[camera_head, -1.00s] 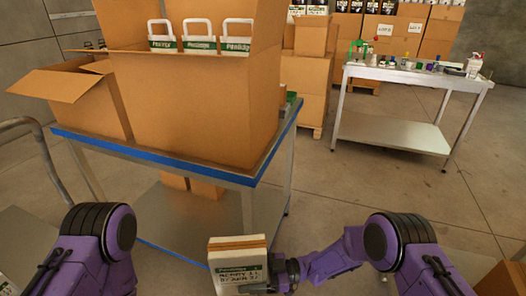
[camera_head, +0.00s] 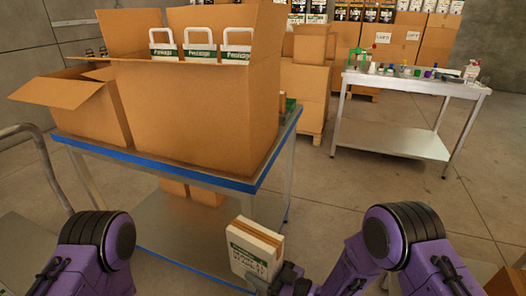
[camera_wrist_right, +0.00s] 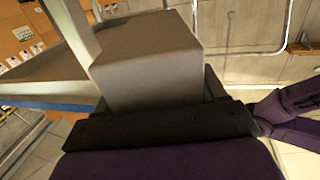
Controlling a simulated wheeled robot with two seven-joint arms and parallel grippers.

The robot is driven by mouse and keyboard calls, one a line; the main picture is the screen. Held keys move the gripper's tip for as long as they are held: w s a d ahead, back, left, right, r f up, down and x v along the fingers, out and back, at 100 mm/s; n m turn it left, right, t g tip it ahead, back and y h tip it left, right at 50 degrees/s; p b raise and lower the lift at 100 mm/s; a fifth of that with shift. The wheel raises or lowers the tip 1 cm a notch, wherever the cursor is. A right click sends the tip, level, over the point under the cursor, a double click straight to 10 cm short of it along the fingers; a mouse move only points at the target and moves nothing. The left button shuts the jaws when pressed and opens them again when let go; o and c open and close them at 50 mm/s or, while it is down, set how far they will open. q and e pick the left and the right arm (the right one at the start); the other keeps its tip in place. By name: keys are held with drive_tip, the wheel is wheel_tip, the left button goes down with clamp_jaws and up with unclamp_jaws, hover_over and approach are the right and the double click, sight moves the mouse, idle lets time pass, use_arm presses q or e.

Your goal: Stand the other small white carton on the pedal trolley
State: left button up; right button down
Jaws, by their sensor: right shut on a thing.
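A small white carton (camera_head: 255,246) with a green label, dark print and a brown band is held low in front of the blue-edged table. My right gripper (camera_head: 272,282) is shut on its lower part. In the right wrist view the carton (camera_wrist_right: 150,65) fills the space in front of the gripper as a shaded grey block. A bent grey tube handle (camera_head: 38,135) rises over a flat grey surface (camera_head: 25,245) at the left, apparently the pedal trolley. My left gripper is out of view.
The blue-edged table (camera_head: 175,168) carries a large open box (camera_head: 200,115) with several white-handled packs and a smaller open box (camera_head: 90,110). A steel table (camera_head: 395,140) with bottles stands at the back right. Floor (camera_head: 345,200) between the tables is clear.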

drive_tip(key=d+r+m+t+h, duration=0.2)
drive_tip(key=d+r+m+h, duration=0.1)
drive_tip(key=d+m+h, duration=0.1)
drive_tip(key=s+d+r+m+t+h, duration=0.1)
drive_tip(key=d+r+m+t+h, duration=0.2)
drive_tip(key=d+h, duration=0.3)
drive_tip(key=s+d+r+m+t+h, duration=0.1)
drive_tip(key=d+r+m+t+h, duration=0.2)
drive_tip(key=d, duration=0.7)
drive_tip(key=shift+r+m+h, duration=0.9)
drive_tip(key=shift+h, duration=0.2)
drive_tip(key=shift+a, duration=0.1)
